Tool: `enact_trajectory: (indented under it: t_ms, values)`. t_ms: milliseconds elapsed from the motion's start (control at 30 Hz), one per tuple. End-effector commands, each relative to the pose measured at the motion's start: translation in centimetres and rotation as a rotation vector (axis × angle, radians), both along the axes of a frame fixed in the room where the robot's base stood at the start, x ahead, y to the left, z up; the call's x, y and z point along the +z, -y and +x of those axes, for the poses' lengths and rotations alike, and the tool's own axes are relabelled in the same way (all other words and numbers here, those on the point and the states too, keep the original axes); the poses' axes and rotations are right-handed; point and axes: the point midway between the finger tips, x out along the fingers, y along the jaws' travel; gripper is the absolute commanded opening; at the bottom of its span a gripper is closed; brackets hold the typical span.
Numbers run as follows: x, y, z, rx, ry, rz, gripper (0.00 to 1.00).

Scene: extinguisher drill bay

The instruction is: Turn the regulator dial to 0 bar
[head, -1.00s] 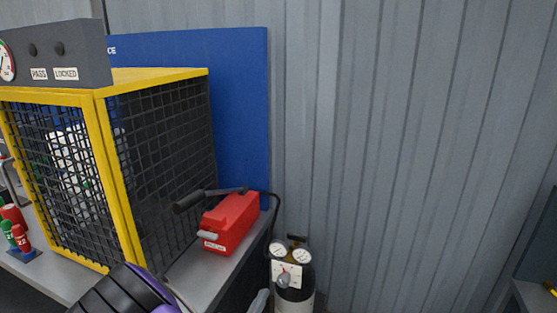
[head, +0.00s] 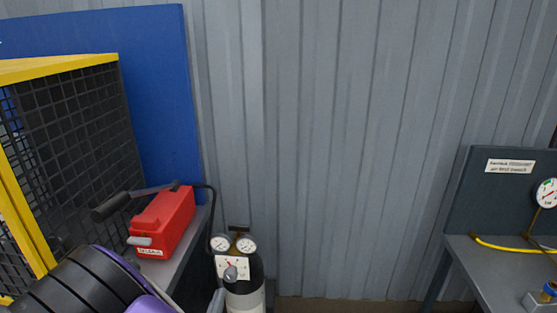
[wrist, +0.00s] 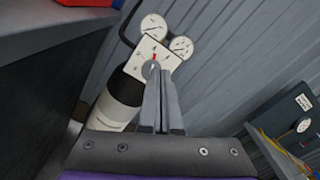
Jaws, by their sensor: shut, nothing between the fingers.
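The regulator dial (head: 231,273) is a small grey knob on a white plate (head: 243,261) with a red mark above the knob. It sits below two round white gauges (head: 221,243) on a black-and-white cylinder (head: 245,298). In the wrist view, the dial (wrist: 151,69) is just beyond and slightly left of the fingertips of my gripper (wrist: 161,75). The grey fingers are together and empty. They partly cover the dial and plate, so I cannot tell if they touch it. The scale figures are too small to read.
A red box (head: 165,222) with a black-handled lever stands on a grey bench left of the cylinder, beside a yellow-framed mesh cage (head: 75,120). A bench with a dark panel (head: 495,195) and yellow hose is at right. The corrugated wall is close behind.

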Motion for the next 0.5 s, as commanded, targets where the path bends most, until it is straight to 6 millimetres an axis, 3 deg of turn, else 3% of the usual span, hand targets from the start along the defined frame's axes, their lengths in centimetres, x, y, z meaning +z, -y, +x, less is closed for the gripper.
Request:
enact_trajectory:
  t_ms: [167, 500]
  values:
    - [0.1, -0.2, 0.4, 0.008, 0.001, 0.002, 0.00]
    - [0.1, 0.1, 4.5, 0.007, 0.002, 0.002, 0.00]
